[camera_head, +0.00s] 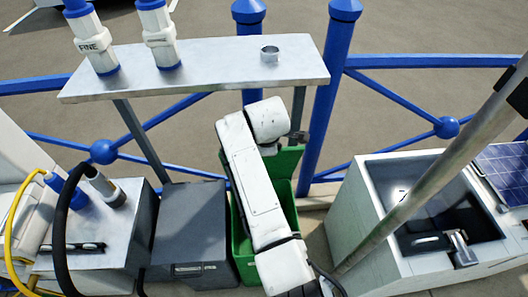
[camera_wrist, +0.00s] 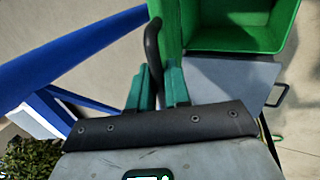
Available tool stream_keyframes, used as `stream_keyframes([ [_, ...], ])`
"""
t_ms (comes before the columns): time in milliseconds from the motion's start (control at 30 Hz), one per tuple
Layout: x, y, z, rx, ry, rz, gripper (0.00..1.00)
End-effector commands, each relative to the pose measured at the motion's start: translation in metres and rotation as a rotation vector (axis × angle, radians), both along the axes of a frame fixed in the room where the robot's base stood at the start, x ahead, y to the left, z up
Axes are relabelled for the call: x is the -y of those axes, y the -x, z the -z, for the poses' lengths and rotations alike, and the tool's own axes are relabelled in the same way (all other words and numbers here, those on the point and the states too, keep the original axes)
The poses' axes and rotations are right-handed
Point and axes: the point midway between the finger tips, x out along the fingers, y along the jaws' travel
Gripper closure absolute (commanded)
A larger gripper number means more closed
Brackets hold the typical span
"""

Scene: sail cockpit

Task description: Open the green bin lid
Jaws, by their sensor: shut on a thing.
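The green bin (camera_head: 244,250) stands low in the middle of the head view, partly hidden behind my white arm. Its green lid (camera_head: 289,160) is raised at the back, and the inside of the bin shows in front of it. In the wrist view the open bin (camera_wrist: 240,38) is at the top right, with the lid (camera_wrist: 170,28) seen near edge-on to its left. A dark curved handle (camera_wrist: 153,48) is on the lid. My gripper (camera_wrist: 157,82) is shut on this handle, its teal fingers on either side. In the head view my gripper (camera_head: 297,137) is mostly hidden.
A dark grey box (camera_head: 190,235) stands close left of the bin. A metal shelf (camera_head: 200,75) with white bottles and a cup is behind. Blue railing posts (camera_head: 328,90) stand behind the lid. A slanted metal pole (camera_head: 430,175) and white sink unit (camera_head: 360,215) are right.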

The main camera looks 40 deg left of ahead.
Motion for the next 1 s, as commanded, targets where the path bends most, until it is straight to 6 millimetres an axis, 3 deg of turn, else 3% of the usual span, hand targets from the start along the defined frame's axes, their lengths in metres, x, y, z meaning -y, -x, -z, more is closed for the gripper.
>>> stream_keyframes([
  [533,-0.0014,-0.0016,-0.0017,0.0,0.001,-0.001,1.0],
  [567,-0.0014,-0.0015,-0.0017,0.0,0.001,-0.001,0.82],
  [667,-0.0014,-0.0014,-0.0016,0.0,0.001,-0.001,0.72],
  [1000,-0.0011,-0.0008,-0.0042,0.0,0.0,-0.001,0.7],
])
